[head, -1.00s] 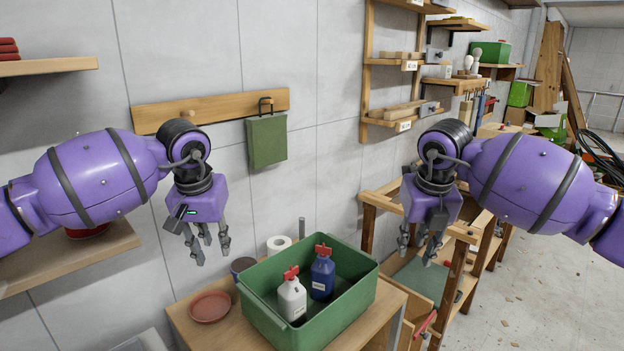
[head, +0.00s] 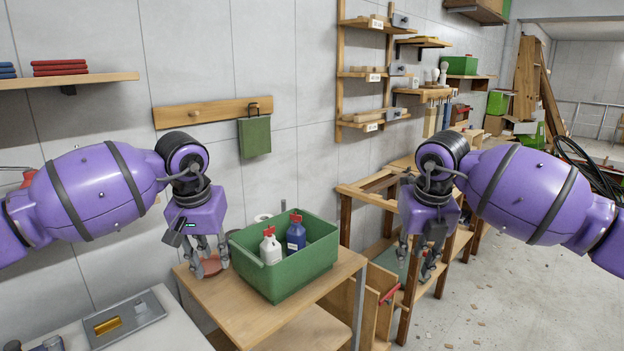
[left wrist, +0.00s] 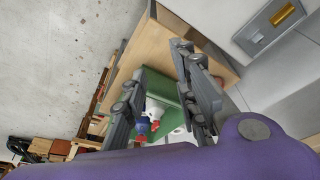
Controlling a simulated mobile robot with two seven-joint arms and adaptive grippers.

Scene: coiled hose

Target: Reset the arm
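My left gripper (head: 208,255) hangs pointing down at the left, in front of the table with the green crate; its fingers are apart and hold nothing. In the left wrist view its fingers (left wrist: 160,95) are spread, with the crate seen beyond them. My right gripper (head: 418,262) hangs pointing down at the right, in front of the wooden workbench frame. Its fingers look apart and empty. The coiled black hose (head: 588,165) is at the far right, partly hidden behind my right arm.
The green crate (head: 285,278) holds a white bottle (head: 270,248) and a blue bottle (head: 296,234) with red tops. It stands on a wooden table (head: 240,310). A white counter (head: 150,335) is at lower left. Floor (head: 500,300) is open at right.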

